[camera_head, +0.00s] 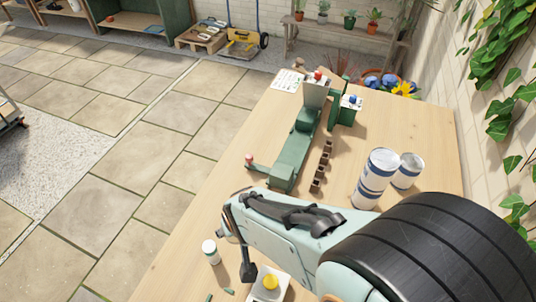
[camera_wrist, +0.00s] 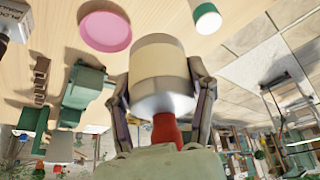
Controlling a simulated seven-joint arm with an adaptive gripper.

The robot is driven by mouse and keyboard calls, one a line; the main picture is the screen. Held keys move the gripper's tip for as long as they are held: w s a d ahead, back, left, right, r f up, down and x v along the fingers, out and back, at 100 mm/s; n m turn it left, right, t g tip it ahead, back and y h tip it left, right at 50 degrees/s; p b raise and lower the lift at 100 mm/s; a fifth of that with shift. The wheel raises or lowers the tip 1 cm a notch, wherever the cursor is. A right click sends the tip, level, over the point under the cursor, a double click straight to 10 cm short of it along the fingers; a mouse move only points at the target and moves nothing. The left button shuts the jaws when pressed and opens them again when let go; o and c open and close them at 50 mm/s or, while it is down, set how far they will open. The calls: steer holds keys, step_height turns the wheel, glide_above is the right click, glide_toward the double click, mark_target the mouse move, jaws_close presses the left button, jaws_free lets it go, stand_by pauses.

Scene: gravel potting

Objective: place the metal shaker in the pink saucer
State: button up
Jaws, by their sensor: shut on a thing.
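The metal shaker (camera_wrist: 160,92) is a cylinder with a pale beige side and a shiny silver band, seen large in the wrist view. My gripper (camera_wrist: 161,72) is shut on it, with one finger on each side. A red part shows between the fingers at the shaker's near end. The pink saucer (camera_wrist: 105,29) is a round dish lying on the wooden table, beyond the shaker and to its left in the wrist view. No shaker shows in it. In the head view my arm hides both shaker and saucer, and my gripper (camera_head: 248,270) shows only partly.
A white jar with a green top (camera_wrist: 207,18) stands right of the saucer; a white jar (camera_head: 211,251) stands near the table's left edge. Green equipment (camera_head: 293,150), a brown tray strip (camera_head: 322,166) and blue-white cans (camera_head: 376,175) occupy the table. A yellow object (camera_head: 270,282) sits near my gripper.

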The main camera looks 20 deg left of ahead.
steer(key=w+d+f+m, duration=0.1)
steer(key=w+f, duration=0.2)
steer(key=w, duration=0.2)
steer(key=w+d+f, duration=0.1)
steer(key=w+f, duration=0.2)
steer(key=w, duration=0.2)
steer(key=f, duration=0.7)
steer(key=shift+w+d, duration=0.15)
steer(key=shift+w, duration=0.1)
steer(key=o, duration=1.2)
steer(key=shift+f, duration=0.1)
